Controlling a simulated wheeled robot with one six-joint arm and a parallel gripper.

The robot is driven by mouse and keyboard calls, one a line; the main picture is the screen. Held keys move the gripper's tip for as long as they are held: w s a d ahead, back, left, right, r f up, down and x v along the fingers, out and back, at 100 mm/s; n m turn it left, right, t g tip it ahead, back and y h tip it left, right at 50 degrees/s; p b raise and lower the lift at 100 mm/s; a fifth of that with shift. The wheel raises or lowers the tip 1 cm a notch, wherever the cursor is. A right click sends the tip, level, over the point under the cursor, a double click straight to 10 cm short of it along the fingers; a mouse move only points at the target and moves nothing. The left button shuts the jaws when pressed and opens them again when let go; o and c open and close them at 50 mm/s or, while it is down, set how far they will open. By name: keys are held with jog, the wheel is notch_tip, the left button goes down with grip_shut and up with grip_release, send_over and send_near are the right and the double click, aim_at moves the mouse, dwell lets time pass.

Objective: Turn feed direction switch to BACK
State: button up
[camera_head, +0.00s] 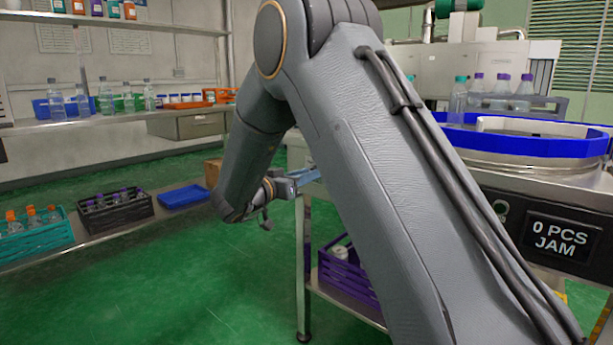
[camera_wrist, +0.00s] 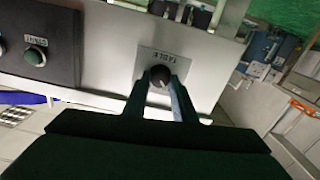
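In the wrist view a round dark knob (camera_wrist: 159,76) with a pale mark sits on a light metal panel. A small plate (camera_wrist: 163,60) beside it carries upside-down lettering that seems to read TABLE. The two fingers of my gripper (camera_wrist: 160,88) stand on either side of the knob, with their tips close to it. I cannot tell whether they touch it. In the head view my gripper (camera_head: 304,177) shows small and bluish, partly hidden behind my arm. The knob is hidden there. I see no BACK lettering.
In the head view a display (camera_head: 562,238) reads "0 PCS JAM", below a blue-rimmed round table (camera_head: 530,143). A purple crate (camera_head: 345,272) sits on a low shelf. Green floor is open at left.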

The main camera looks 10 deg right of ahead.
jog(key=shift+s+m+p, duration=0.1)
jog(key=shift+m+p, duration=0.25)
jog(key=shift+m, duration=0.15)
jog(key=m+p, duration=0.1)
jog(key=m, duration=0.7)
jog(key=m+p, duration=0.2)
jog(key=m, duration=0.7)
jog(key=shift+s+d+f, duration=0.1)
jog(key=shift+d+f, duration=0.05)
dwell(0.4)
jog(key=o, duration=1)
jog(key=shift+o, duration=0.2)
